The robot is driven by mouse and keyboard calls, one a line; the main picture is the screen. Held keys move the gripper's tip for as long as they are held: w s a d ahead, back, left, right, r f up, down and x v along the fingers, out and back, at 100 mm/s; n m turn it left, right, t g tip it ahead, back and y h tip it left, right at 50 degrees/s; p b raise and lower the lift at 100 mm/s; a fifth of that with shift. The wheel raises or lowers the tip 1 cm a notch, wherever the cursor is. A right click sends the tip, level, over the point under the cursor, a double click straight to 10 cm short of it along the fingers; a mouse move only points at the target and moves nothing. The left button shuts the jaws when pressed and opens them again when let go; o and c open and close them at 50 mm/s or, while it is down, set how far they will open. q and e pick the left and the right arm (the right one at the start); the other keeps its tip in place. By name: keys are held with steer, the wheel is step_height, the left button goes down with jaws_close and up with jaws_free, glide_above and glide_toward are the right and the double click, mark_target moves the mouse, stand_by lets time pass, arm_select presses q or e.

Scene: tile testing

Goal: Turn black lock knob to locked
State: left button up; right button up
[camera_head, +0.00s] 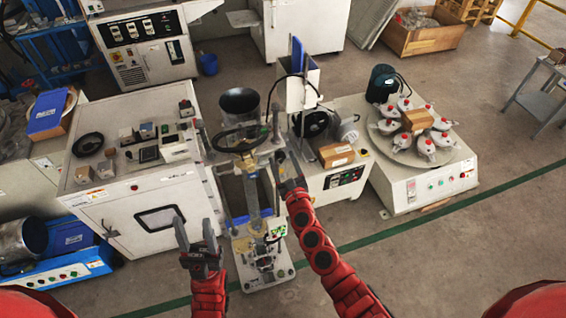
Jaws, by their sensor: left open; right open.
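A tall testing machine with a black handwheel (240,138) and a dark bowl on top stands in the middle of the view. Its metal column runs down to a light base plate (262,276). I cannot single out the black lock knob; it is too small or hidden. My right gripper (287,166) is raised beside the upper part of this machine, to the right of the handwheel. It is open, and I cannot tell whether it touches anything. My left gripper (195,238) is open and empty, lower down and left of the column, in front of the white cabinet.
The white cabinet (115,215) with small blocks on top stands at left. At right is a machine with several white-and-red jars on a round plate (408,148). A cardboard box (336,155) sits between. The floor at lower right is clear.

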jaws_close()
stand_by(0.4)
steer(key=shift+m, duration=0.3)
steer(key=m+b, duration=0.1)
steer(key=m, duration=0.3)
steer(key=shift+f, duration=0.1)
steer(key=m+b, duration=0.1)
steer(key=m, duration=0.3)
steer(key=shift+m, duration=0.4)
steer(key=m, duration=0.4)
steer(key=shift+g+b, duration=0.3)
steer(key=shift+b, duration=0.1)
steer(key=shift+m+b, duration=0.35)
steer(key=shift+m, duration=1.65)
